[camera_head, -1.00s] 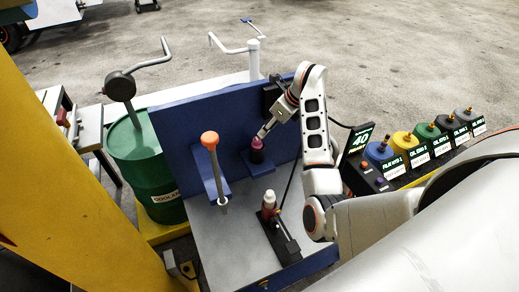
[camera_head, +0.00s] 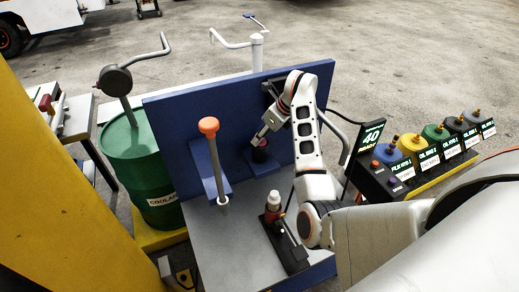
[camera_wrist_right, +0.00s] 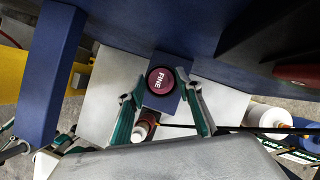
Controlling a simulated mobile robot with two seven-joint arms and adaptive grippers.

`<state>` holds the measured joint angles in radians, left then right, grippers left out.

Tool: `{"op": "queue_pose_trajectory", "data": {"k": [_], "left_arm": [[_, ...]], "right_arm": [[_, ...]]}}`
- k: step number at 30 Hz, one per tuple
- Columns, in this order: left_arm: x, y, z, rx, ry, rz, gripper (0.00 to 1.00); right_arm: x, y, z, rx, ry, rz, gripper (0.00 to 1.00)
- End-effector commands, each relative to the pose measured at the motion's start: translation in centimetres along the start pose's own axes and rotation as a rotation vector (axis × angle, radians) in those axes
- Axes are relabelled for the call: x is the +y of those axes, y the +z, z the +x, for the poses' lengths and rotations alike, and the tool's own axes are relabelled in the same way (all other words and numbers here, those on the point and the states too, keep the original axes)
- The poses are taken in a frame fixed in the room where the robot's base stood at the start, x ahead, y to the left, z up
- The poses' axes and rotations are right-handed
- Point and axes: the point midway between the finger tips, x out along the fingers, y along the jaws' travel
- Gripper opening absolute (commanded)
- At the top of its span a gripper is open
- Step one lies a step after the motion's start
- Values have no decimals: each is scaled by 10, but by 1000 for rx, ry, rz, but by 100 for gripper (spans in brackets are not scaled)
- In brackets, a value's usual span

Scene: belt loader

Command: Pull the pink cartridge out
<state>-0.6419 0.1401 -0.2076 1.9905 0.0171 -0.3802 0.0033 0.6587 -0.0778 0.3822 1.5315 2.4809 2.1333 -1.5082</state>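The pink cartridge (camera_head: 261,146) stands upright at the blue bracket on the blue panel, partly hidden by my right gripper (camera_head: 262,136). In the right wrist view its round dark-pink cap (camera_wrist_right: 161,80), marked FINE, shows face-on. My right gripper (camera_wrist_right: 158,88) has its two fingers spread, one on each side of the cap. I cannot tell whether either finger touches it. My left gripper is not in view.
An orange-topped rod (camera_head: 208,126) stands left of the cartridge. A red-and-white bottle (camera_head: 273,203) stands on a black base in front. A green drum (camera_head: 143,163) is at left. Several labelled oil containers (camera_head: 433,133) are at right.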

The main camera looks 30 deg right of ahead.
Motion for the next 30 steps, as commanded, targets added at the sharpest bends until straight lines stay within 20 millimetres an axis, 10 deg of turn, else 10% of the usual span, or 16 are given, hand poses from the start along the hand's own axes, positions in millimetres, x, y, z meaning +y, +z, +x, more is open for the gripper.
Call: {"op": "queue_pose_trajectory", "data": {"k": [7, 12, 30], "left_arm": [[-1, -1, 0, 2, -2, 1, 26], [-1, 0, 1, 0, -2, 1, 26], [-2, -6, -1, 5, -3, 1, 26]], "right_arm": [[0, 0, 0, -1, 0, 0, 35], [0, 0, 0, 0, 0, 0, 0], [0, 3, -6, -1, 0, 0, 0]]}}
